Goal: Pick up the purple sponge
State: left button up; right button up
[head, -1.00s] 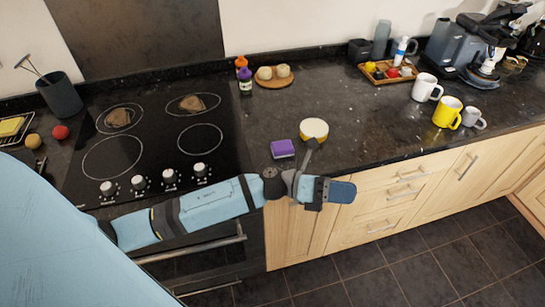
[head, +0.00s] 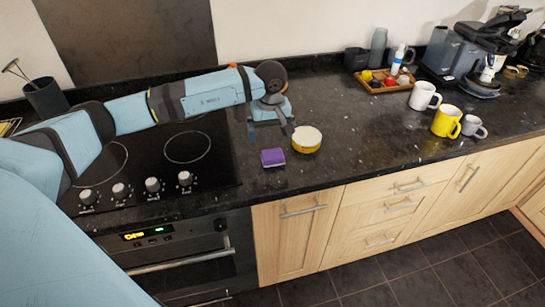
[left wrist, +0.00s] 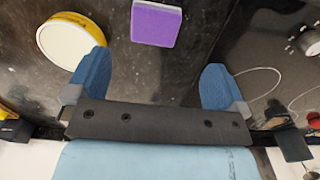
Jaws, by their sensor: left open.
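The purple sponge (head: 273,157) lies on the dark granite counter, just right of the hob and near the front edge. In the left wrist view the sponge (left wrist: 157,22) shows at the top, beyond the fingers and roughly between them. My left gripper (head: 271,133) is above the counter, behind the sponge in the head view and apart from it. In the left wrist view its two blue fingers (left wrist: 152,84) are spread wide with nothing between them. My right gripper is not in view.
A round yellow tin (head: 307,139) with a pale top stands close to the sponge's right. The black hob (head: 190,146) lies to the left. A white mug (head: 424,97), a yellow mug (head: 446,121) and a grey mug (head: 473,126) stand farther right. Counter between tin and mugs is clear.

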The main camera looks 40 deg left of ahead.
aim_at(273, 154)
pick_arm(q)
notch_tip(273, 154, down, 4)
jog(key=shift+f, duration=0.1)
jog(key=f, duration=0.1)
jog(key=f+p, duration=0.1)
jog(key=f, duration=0.3)
jog(key=shift+w, duration=0.35)
jog(key=shift+c, duration=0.2)
jog(key=c, duration=1)
